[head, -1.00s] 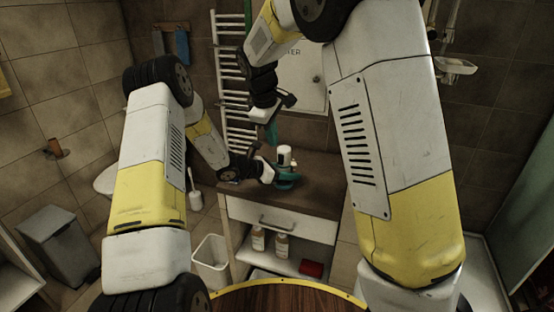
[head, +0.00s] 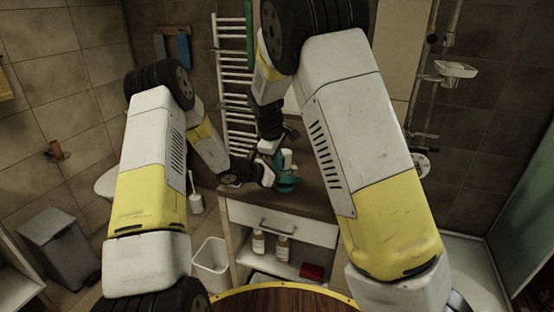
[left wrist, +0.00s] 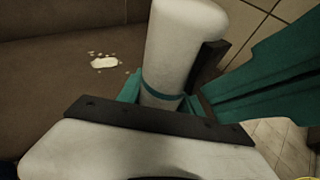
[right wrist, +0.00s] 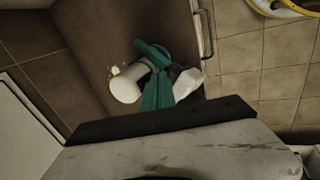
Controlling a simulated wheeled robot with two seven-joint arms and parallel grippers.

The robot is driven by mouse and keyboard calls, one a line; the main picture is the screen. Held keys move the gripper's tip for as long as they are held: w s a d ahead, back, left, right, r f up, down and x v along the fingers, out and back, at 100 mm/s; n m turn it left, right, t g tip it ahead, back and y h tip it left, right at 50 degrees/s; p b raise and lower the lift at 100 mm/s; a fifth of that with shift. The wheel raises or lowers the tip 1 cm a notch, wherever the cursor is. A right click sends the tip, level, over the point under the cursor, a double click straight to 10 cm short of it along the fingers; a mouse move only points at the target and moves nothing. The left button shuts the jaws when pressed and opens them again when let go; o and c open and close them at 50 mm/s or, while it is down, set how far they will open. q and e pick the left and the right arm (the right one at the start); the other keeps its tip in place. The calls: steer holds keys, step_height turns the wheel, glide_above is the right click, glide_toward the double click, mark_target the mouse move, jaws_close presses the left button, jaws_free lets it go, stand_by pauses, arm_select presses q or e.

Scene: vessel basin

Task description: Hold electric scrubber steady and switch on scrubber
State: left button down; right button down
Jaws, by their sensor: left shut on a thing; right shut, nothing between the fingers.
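The electric scrubber (head: 287,156), with a white rounded body, stands on the brown cabinet top (head: 318,200). In the left wrist view its white cylinder (left wrist: 180,45) has a thin teal band and a dark strip on its right side. My left gripper (head: 282,181) is shut on its lower part, with teal fingers at either side. My right gripper (right wrist: 157,78) is shut and empty, its teal fingers close beside the scrubber (right wrist: 125,86). Whether they touch it I cannot tell. The right arm partly hides the scrubber in the head view.
A pale splotch (left wrist: 104,62) lies on the cabinet top. Bottles (head: 258,243) and a red item (head: 312,271) sit on the shelf below. A white bin (head: 210,258) stands left of the cabinet. A towel rail (head: 233,85) is on the wall behind.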

steer(key=shift+w+d+f, duration=0.1)
steer(key=shift+w, duration=0.1)
stand_by(0.3)
steer(key=shift+r, duration=0.8)
steer(key=v, duration=1)
steer(key=shift+w, duration=0.1)
